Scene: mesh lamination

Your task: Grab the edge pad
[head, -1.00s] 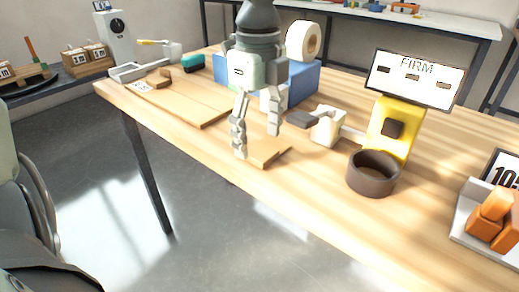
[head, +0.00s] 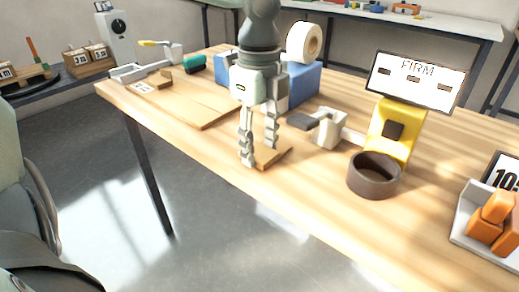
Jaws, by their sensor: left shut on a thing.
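The edge pad looks to be a small flat tan wooden piece (head: 273,157) at the front edge of the table, in the middle of the head view. My left gripper (head: 259,155) points down over it. Its two fingers are shut on the pad, one on its left and one on its right, and they hide part of it. I cannot tell whether the pad still touches the table. My right gripper is not in view.
A brown round bowl (head: 374,177) and a yellow stand with a "FIRM" sign (head: 415,80) are to the right. A white block with a dark paddle (head: 329,128) is close right of the gripper. A wooden board (head: 195,105) lies left.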

